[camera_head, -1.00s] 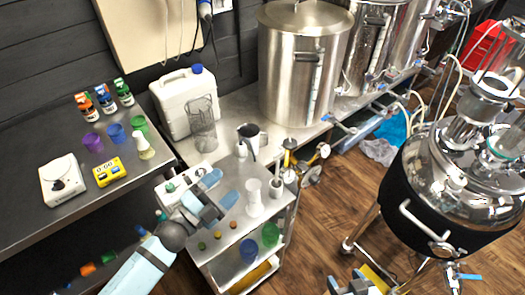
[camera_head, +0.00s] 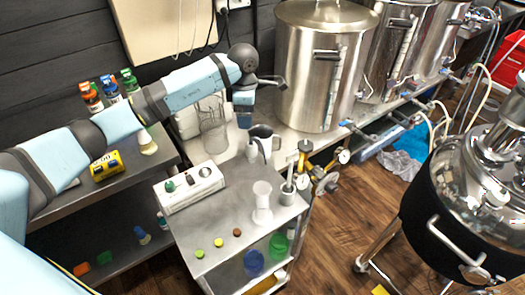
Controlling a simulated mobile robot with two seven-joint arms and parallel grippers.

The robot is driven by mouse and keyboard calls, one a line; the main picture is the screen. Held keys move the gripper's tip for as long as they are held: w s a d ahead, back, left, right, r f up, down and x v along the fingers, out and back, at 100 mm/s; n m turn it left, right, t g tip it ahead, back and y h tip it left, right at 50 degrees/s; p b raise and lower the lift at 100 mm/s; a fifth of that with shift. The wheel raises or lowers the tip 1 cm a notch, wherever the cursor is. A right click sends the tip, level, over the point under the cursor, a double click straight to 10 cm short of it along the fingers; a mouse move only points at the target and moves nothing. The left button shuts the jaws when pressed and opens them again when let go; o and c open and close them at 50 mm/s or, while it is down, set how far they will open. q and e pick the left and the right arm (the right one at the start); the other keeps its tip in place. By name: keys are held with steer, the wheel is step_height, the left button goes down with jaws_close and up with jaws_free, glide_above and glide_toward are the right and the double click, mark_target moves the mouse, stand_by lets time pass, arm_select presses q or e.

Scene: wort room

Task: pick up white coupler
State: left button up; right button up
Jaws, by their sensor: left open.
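A white, waisted piece (camera_head: 262,203), which I take to be the white coupler, stands upright on the metal cart top (camera_head: 215,215), near its right side. My left gripper (camera_head: 262,103) is open, with nothing seen between its fingers. It hangs above the steel counter in front of the large pot, up and behind the white piece and clear of it. My left arm reaches across from the left edge. My right gripper is out of view.
A white control box (camera_head: 189,187) and several small coloured discs share the cart top. A grey pitcher (camera_head: 260,142), a wire cylinder (camera_head: 213,130) and a large steel pot (camera_head: 318,70) stand behind. Brass gauge fittings (camera_head: 320,170) are at the cart's right. A steel vessel (camera_head: 470,190) stands far right.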

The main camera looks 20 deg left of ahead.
mark_target(250, 144)
arm_select(q)
step_height(250, 144, down, 8)
steer(key=shift+f, duration=0.1)
steer(key=shift+w+d+f+p, duration=0.15)
steer(key=shift+f+p, duration=0.1)
steer(key=shift+f, duration=1.1)
steer(key=shift+w+d+f+p, duration=0.1)
steer(key=shift+w+f+p, duration=0.1)
steer(key=shift+f, duration=1.1)
steer(key=shift+s, duration=0.1)
steer(key=shift+c, duration=0.2)
steer(key=c, duration=1)
